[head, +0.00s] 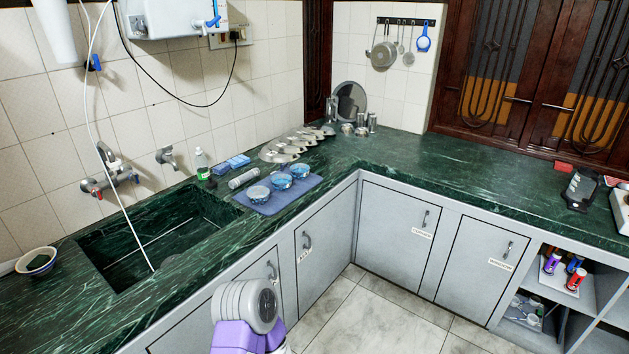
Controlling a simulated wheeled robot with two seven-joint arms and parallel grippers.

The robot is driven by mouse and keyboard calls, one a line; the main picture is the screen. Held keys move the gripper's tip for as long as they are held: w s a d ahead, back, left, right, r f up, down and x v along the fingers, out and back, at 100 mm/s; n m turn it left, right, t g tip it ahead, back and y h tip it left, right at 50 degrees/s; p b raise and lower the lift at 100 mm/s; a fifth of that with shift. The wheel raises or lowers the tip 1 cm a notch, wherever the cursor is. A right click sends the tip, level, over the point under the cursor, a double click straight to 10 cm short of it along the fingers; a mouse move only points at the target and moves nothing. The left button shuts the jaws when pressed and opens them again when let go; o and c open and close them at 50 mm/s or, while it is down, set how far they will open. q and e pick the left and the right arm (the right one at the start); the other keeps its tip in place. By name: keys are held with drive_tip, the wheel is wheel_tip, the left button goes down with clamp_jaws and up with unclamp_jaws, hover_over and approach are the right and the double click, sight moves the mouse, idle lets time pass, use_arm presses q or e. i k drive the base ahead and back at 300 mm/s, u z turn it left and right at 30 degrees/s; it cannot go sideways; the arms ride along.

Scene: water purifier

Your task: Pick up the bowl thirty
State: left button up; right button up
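Three small bowls stand in a row on a blue mat (266,210) on the green counter: a pale one nearest (259,194), a blue-patterned middle one (281,183) and a blue-patterned far one (300,171). I can read no number on any bowl, so I cannot tell which is bowl thirty. A grey and purple arm link of mine shows at the bottom. Neither gripper is in view.
A sink (150,240) lies left of the mat. A steel cylinder (243,178), blue sponges (231,164) and a bottle (202,165) stand by the wall. Metal lids (280,152) line the back. The right counter (460,180) is largely clear. Cabinets (398,235) front it.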

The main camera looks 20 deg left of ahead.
sight(280, 182)
drive_tip(key=z, duration=0.25)
drive_tip(key=i, duration=1.7)
drive_tip(key=u, duration=1.15)
drive_tip(key=i, duration=0.85)
drive_tip(key=u, duration=1)
